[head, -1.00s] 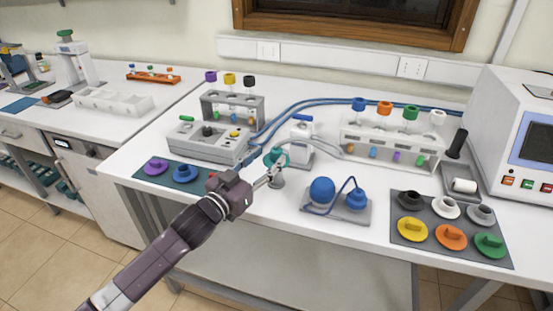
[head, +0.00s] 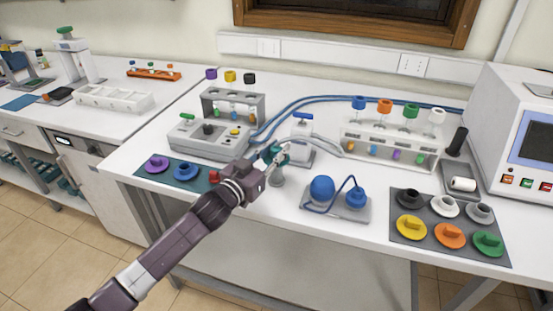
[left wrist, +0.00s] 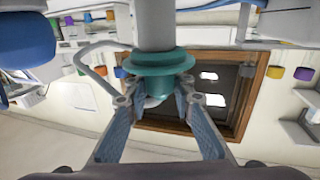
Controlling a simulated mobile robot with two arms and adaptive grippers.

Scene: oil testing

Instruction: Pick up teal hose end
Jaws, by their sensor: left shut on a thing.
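The teal hose end (left wrist: 157,62) is a round teal collar with a grey cylinder, seen large in the left wrist view. A grey hose runs from it to the left there. My left gripper (left wrist: 158,98) is shut on it, one finger on each side just at the collar. In the head view the teal hose end (head: 276,152) shows small at the tip of my left gripper (head: 272,158), partly hidden by the fingers. My right gripper is not in view.
A grey control box (head: 205,140) and a white valve block (head: 300,145) stand close behind. A blue bulb pump (head: 322,188) sits to the right. A vial rack (head: 390,150) and a mat of coloured caps (head: 410,250) are further right.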

